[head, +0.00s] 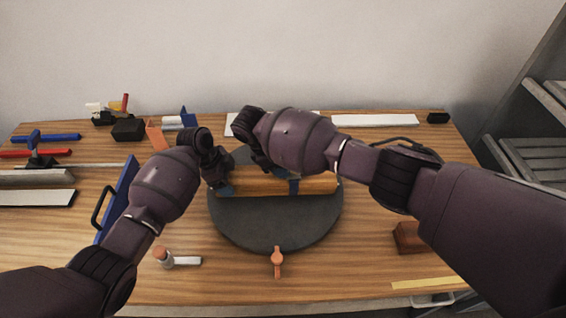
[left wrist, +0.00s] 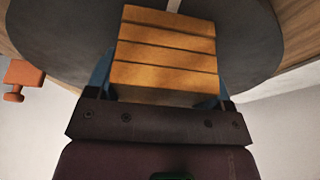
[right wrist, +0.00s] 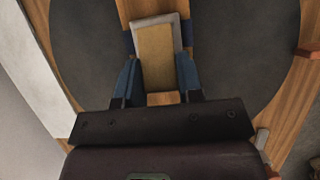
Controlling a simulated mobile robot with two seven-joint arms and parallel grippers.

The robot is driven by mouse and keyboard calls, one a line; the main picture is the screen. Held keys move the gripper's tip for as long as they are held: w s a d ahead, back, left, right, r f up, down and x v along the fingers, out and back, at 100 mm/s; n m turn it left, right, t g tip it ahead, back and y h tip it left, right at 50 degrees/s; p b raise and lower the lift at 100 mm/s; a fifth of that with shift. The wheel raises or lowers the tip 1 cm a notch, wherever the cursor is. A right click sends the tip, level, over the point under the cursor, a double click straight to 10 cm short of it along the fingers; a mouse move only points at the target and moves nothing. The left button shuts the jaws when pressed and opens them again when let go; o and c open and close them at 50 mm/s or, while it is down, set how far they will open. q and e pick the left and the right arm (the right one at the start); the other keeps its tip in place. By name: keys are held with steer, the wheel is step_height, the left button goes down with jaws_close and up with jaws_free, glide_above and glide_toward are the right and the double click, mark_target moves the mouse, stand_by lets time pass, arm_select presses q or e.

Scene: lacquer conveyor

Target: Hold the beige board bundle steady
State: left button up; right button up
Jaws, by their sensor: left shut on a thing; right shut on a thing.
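The board bundle (head: 262,187), orange-tan here, lies across the round dark grey turntable (head: 275,228). A blue band (head: 294,186) crosses it. My left gripper (head: 221,182) is shut on the bundle's left end; the left wrist view shows its stacked boards (left wrist: 166,48) between the blue fingers. My right gripper (head: 259,163) is above and behind the bundle's middle. In the right wrist view its fingers are shut around a tan rectangular piece (right wrist: 154,52) with a pale grey edge, over the wood and blue band. I cannot tell whether that piece touches the bundle.
An orange clamp-like piece (head: 277,260) stands at the turntable's front edge. A blue board with a black handle (head: 118,200) is at left. The front right tabletop is mostly clear.

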steer(key=shift+f+h, duration=0.15)
steer(key=shift+h, duration=0.15)
steer(key=o, duration=0.9)
steer(key=shift+o, duration=0.2)
steer(key=shift+a, duration=0.1)
steer(key=v, duration=1.2)
